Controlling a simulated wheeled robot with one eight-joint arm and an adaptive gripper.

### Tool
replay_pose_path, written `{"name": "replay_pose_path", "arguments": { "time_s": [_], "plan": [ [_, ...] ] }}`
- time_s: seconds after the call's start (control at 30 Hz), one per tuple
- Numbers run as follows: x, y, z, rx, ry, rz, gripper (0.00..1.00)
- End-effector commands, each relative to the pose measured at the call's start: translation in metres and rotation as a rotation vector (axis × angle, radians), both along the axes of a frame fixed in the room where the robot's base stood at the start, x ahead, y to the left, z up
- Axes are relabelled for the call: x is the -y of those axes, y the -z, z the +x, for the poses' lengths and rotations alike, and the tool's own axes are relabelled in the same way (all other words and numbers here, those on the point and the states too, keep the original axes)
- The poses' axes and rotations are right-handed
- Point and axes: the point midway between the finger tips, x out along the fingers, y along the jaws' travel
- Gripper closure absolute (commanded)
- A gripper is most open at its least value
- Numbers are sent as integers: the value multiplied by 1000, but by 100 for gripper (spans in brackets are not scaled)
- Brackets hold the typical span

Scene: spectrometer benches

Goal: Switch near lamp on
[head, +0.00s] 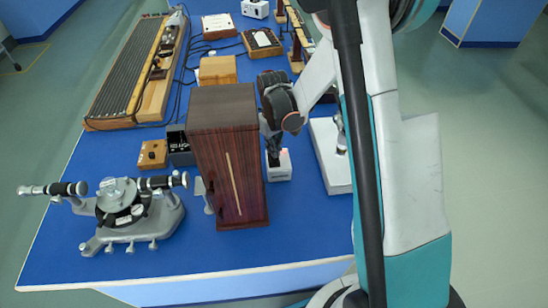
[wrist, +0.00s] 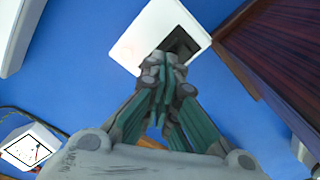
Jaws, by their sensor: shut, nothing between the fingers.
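A small white box (head: 280,172) stands on the blue bench just right of a tall dark wooden housing (head: 222,130) with a pale vertical slit. In the wrist view the white box (wrist: 138,42) shows a dark switch-like patch (wrist: 183,42) on its top. A faint reddish mark also shows on the box. My gripper (head: 273,157) points down at the white box, its fingers shut and empty. In the wrist view the fingertips (wrist: 163,62) overlap the box's edge beside the dark patch. I cannot tell whether they touch it. The fingers partly hide the box.
The wooden housing stands close at the left of my gripper. A white slab (head: 326,160) lies to the right, partly behind my arm. A grey spectrometer (head: 125,205) stands at the front left. A long ribbed wooden apparatus (head: 135,70) and smaller boxes fill the back.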

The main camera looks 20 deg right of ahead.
Motion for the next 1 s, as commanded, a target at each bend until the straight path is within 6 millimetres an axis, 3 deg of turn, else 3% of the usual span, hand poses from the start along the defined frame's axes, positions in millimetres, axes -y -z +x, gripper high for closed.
{"name": "replay_pose_path", "arguments": {
  "time_s": [1.0],
  "plan": [
    [0, -69, 0, 0, 0, 0, 100]
  ]
}}
